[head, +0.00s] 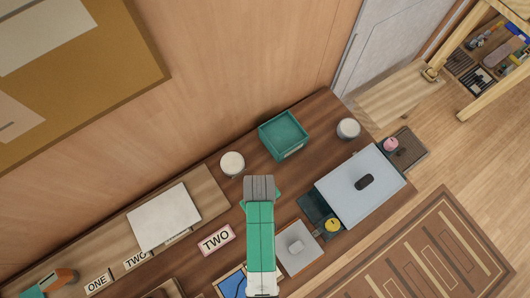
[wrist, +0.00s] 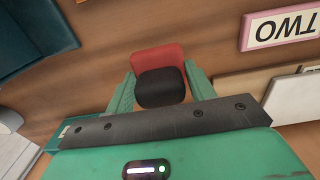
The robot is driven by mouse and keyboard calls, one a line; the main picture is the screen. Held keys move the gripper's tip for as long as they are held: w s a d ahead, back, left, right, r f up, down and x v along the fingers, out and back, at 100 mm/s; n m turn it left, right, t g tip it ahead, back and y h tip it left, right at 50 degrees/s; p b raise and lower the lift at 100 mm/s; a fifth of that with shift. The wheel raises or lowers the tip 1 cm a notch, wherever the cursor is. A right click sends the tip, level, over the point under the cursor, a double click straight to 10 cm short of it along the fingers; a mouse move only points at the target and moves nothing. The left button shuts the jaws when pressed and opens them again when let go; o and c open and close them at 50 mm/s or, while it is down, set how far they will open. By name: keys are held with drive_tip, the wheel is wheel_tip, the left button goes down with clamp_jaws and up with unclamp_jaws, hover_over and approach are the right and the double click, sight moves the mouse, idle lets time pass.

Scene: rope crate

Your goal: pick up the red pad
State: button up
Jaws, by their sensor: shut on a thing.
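The red pad (wrist: 158,58) shows in the wrist view, with a rounded black part (wrist: 160,90) on the side nearer to me. My gripper (wrist: 160,78) has its two green fingers on either side of the black part, shut on it. In the head view my gripper (head: 260,188) is over the wooden table, between the white round container and the light blue box. The pad is hidden under my arm there. I cannot tell whether the pad touches the table.
A teal tray (head: 284,136) and two white round containers (head: 232,164) (head: 348,129) stand behind. A light blue box (head: 345,202) with a dark handle is at right. A pink-edged TWO card (head: 216,240) lies left, and a grey panel (head: 300,262) lies at right front.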

drive_tip(key=s+a, duration=0.1)
drive_tip(key=s, duration=0.2)
drive_tip(key=s+a+r, duration=0.1)
drive_tip(key=s+a, duration=0.1)
drive_tip(key=s, duration=0.2)
drive_tip(key=s+a, duration=0.2)
drive_tip(key=s, duration=0.2)
drive_tip(key=shift+s+r, duration=0.15)
drive_tip(key=shift+s, duration=0.05)
drive_tip(key=shift+d, duration=0.1)
